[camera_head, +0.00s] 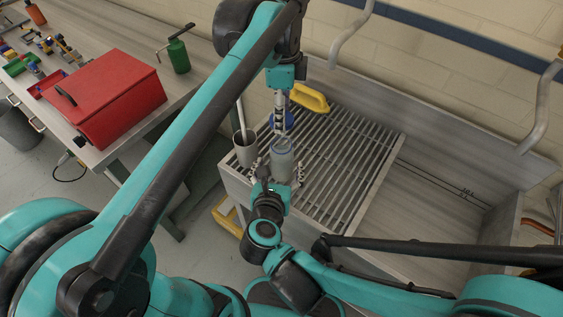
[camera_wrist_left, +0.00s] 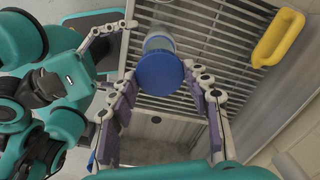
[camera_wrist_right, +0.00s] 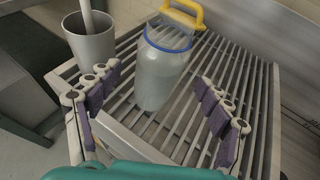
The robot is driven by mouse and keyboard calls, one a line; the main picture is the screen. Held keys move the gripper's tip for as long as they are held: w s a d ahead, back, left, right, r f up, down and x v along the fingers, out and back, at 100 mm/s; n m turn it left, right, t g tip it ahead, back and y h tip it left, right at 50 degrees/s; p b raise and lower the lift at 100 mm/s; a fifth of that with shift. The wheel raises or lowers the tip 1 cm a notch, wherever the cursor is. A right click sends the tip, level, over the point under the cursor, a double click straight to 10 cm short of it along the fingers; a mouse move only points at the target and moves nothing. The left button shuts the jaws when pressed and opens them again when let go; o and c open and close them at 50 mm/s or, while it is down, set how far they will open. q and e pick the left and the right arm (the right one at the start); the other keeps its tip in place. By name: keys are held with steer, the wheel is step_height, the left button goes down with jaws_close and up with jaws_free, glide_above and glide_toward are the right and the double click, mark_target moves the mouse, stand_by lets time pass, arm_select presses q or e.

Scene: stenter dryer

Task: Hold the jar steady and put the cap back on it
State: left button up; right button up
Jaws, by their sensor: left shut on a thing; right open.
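The jar (camera_head: 282,165) is clear and pale and stands upright on the slatted rack. Its top shows a blue rim in the right wrist view (camera_wrist_right: 155,78). My left gripper (camera_head: 281,112) comes down from above, shut on the blue cap (camera_wrist_left: 160,72). The cap is above the jar and apart from it in the head view; the left wrist view shows part of the jar (camera_wrist_left: 158,42) beyond it. My right gripper (camera_head: 280,172) is open, with its fingers on either side of the jar. In the right wrist view the jar stands between and beyond its fingers (camera_wrist_right: 158,88).
A grey cup (camera_head: 245,150) with a rod in it stands left of the jar. A yellow handle (camera_head: 310,98) lies behind it on the rack (camera_head: 350,150). An empty basin is at the right. A red toolbox (camera_head: 110,95) stands on the workbench at the left.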

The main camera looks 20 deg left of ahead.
steer(key=shift+x, duration=2.75)
steer(key=c, duration=1.8)
arm_select(q)
steer(key=shift+f, duration=2.5)
steer(key=shift+f, duration=0.9)
steer(key=shift+f, duration=0.6)
arm_select(e)
jaws_close()
